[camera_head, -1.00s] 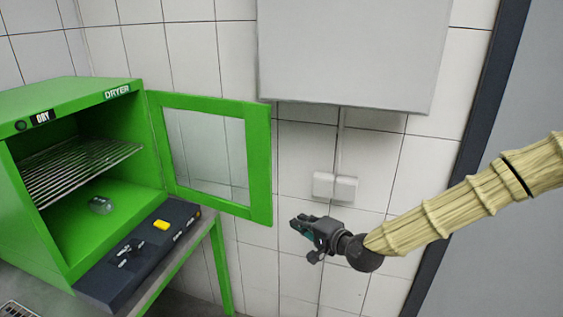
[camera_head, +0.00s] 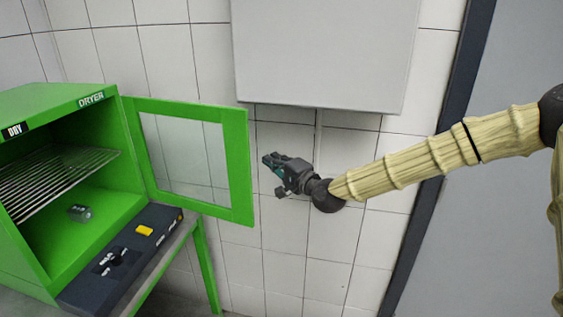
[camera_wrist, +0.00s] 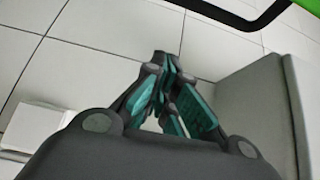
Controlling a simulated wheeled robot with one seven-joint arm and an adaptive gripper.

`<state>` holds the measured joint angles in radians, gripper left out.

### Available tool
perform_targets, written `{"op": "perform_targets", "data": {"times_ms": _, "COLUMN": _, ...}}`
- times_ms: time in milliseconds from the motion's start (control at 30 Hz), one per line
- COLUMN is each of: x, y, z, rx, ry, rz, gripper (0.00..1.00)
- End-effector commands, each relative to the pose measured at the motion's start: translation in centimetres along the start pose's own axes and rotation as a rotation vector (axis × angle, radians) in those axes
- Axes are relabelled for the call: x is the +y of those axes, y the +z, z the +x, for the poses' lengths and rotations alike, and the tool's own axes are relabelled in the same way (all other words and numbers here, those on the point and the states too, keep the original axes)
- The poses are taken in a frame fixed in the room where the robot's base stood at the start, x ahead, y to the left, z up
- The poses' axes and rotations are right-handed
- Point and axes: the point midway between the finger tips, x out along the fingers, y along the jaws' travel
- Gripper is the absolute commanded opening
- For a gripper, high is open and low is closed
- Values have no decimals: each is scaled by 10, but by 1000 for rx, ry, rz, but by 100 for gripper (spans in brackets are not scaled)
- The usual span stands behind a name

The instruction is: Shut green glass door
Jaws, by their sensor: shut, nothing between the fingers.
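The green glass door (camera_head: 238,165) of the dryer (camera_head: 75,92) stands wide open in the head view, swung out to the right from the dryer's right front edge. It has a green frame around a clear pane (camera_head: 185,155). My gripper (camera_head: 268,160) is shut and empty. It hangs just to the right of the door's free edge in the picture, with a small gap between them. In the wrist view the fingers (camera_wrist: 165,85) are together, and a bit of green frame (camera_wrist: 305,5) with a dark edge shows at the top right corner.
A wire rack (camera_head: 60,175) and a small glass object (camera_head: 80,213) are inside the dryer. A dark control panel (camera_head: 125,255) with a yellow button lies in front. A grey wall box (camera_head: 325,50) hangs above my gripper. Tiled wall is behind.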

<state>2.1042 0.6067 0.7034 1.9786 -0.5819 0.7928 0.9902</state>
Motion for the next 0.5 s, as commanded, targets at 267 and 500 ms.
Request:
{"op": "perform_targets", "data": {"times_ms": 267, "x": -2, "y": 3, "z": 28, "rx": -2, "ry": 1, "rz": 1, "gripper": 0}}
{"op": "perform_targets", "data": {"times_ms": 500, "x": -2, "y": 25, "z": 18, "rx": -2, "ry": 2, "rz": 0, "gripper": 0}}
